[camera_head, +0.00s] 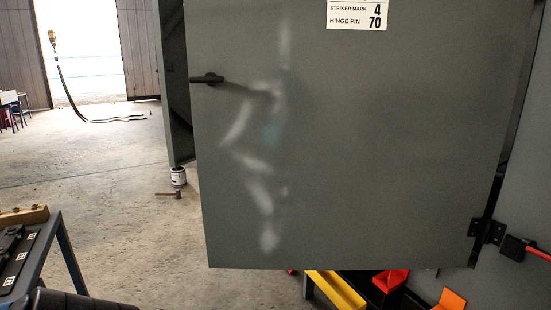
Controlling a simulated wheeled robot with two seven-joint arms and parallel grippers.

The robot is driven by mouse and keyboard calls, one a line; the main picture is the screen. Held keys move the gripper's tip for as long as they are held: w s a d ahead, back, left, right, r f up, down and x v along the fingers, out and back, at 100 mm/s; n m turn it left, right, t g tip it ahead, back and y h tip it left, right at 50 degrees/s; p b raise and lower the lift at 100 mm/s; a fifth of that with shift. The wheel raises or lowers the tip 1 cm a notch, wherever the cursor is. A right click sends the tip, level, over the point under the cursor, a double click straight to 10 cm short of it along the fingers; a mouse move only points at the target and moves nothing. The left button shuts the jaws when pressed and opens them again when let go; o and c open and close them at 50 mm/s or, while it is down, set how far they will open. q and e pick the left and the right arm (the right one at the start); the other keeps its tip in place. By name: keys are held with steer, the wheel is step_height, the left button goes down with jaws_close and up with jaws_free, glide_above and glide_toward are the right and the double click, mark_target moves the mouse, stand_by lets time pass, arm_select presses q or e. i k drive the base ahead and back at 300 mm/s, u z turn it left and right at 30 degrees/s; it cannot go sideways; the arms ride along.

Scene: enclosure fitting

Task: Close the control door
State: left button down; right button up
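The control door (360,150) is a large flat grey panel that fills the middle and right of the head view. A black handle (207,79) sits at its left edge, and a black hinge (487,231) shows at its lower right. A white label (355,15) near its top reads "STRIKER MARK 4, HINGE PIN 70". The door's left edge stands apart from a grey upright panel (172,80) behind it, with a dark gap between them. The door hides most of what is behind it. Neither gripper can be seen.
A bench with dark cases (15,250) stands at the lower left. A paint can (178,176) and a hammer (168,194) lie on the concrete floor. Yellow (335,290), red and orange bins sit below the door. Open floor lies to the left.

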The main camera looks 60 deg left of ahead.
mark_target(336, 135)
steer(key=i, duration=0.9)
steer(key=u, duration=0.45)
